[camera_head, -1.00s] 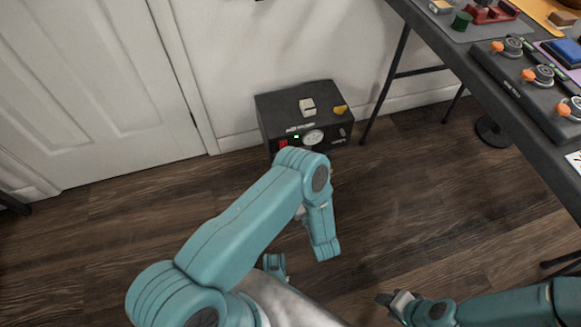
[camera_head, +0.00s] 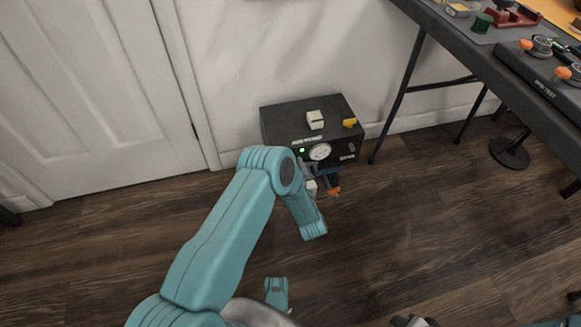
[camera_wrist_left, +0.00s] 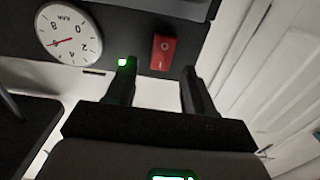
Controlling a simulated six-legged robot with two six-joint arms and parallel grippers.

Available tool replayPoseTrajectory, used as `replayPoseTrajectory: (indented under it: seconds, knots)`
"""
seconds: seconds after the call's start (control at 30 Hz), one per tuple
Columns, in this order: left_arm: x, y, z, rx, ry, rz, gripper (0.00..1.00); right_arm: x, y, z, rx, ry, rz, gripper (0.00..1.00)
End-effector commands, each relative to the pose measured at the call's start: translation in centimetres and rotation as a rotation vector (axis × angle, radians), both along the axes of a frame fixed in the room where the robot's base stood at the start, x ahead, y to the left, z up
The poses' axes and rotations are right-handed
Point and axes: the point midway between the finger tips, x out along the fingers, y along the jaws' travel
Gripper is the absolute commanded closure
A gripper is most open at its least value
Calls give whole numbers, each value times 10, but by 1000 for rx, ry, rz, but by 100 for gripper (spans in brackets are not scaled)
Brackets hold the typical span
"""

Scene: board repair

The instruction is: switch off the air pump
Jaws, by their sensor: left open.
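The air pump (camera_head: 285,122) is a black box on the floor against the wall. Its front has a round gauge (camera_head: 320,152) and a lit green lamp (camera_head: 302,150). In the left wrist view, the red rocker switch (camera_wrist_left: 163,52), marked O and I, shows beyond and between my open left fingers. The gauge (camera_wrist_left: 68,33) is at the left there. In the head view my left gripper (camera_head: 315,173) is close before the pump's front, and the arm hides the switch. Whether the fingers touch the pump, I cannot tell. My right gripper (camera_head: 415,321) is partly cut off at the bottom edge.
A dark workbench (camera_head: 500,75) with parts on it stands at the right, its legs beside the pump. A white door (camera_head: 100,100) is at the left. A white piece (camera_head: 315,119) and a yellow piece (camera_head: 349,122) are on the pump's top.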

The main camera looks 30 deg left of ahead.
Motion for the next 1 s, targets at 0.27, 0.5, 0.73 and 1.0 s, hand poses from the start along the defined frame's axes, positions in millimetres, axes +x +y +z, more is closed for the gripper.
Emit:
replayPoseTrajectory:
  seconds: [0.27,0.5,0.73,1.0]
  knots:
    - [12,14,0,1,-1,0,47,5,-1,-7,-3,-18,-2,57]
    - [12,14,1,0,0,0,60,5,-1,-7,-3,-18,-2,57]
    - [11,14,0,1,-1,0,100,5,-1,-7,-3,-18,-2,57]
    - [10,12,-8,147,-124,1,100,5,-1,-7,-3,-17,-2,57]
